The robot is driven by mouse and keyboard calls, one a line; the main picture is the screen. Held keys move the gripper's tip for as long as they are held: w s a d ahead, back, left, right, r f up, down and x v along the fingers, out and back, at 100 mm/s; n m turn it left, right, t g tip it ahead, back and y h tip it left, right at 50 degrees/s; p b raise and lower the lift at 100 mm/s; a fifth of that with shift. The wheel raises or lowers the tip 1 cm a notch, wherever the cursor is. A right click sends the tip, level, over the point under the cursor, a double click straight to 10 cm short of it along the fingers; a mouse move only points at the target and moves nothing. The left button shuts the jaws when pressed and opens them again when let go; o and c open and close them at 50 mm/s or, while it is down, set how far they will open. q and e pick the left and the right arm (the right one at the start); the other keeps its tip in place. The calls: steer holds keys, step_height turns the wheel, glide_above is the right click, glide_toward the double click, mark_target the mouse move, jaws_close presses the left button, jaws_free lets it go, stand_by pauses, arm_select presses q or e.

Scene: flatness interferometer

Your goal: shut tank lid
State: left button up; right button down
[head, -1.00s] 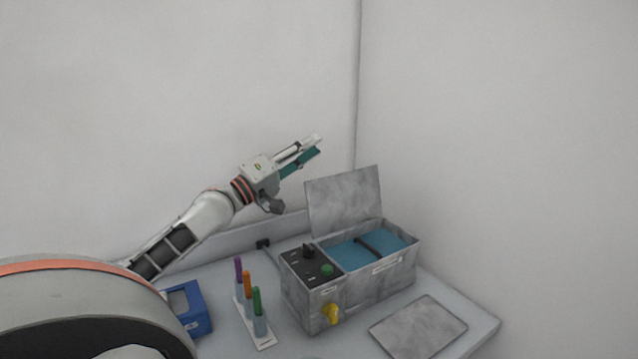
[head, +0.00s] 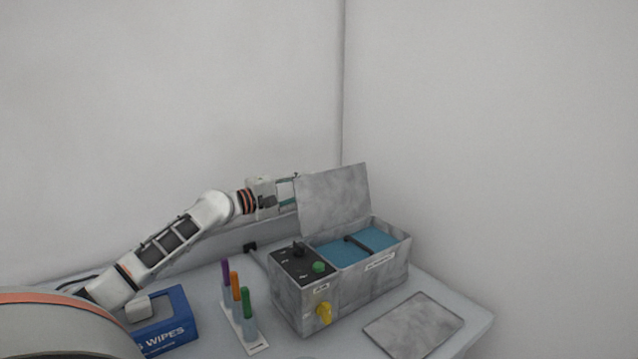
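The tank (head: 385,271) is a grey mottled box on the table with blue liquid (head: 335,253) and a dark bar inside. Its lid (head: 334,200) stands up at the back edge, open and leaning slightly back. My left gripper (head: 292,189) is at the left edge of the lid, with its fingertips partly hidden behind it. I cannot tell whether it touches the lid, or how far its fingers are apart. My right gripper is not in view.
A rack (head: 247,335) holds purple, orange and green tubes. A blue wipes box (head: 172,325) stands left. A grey flat plate (head: 414,326) lies in front.

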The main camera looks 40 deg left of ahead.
arm_select(q)
steer(key=shift+x, duration=1.9)
steer(key=shift+d, duration=0.1)
jaws_close()
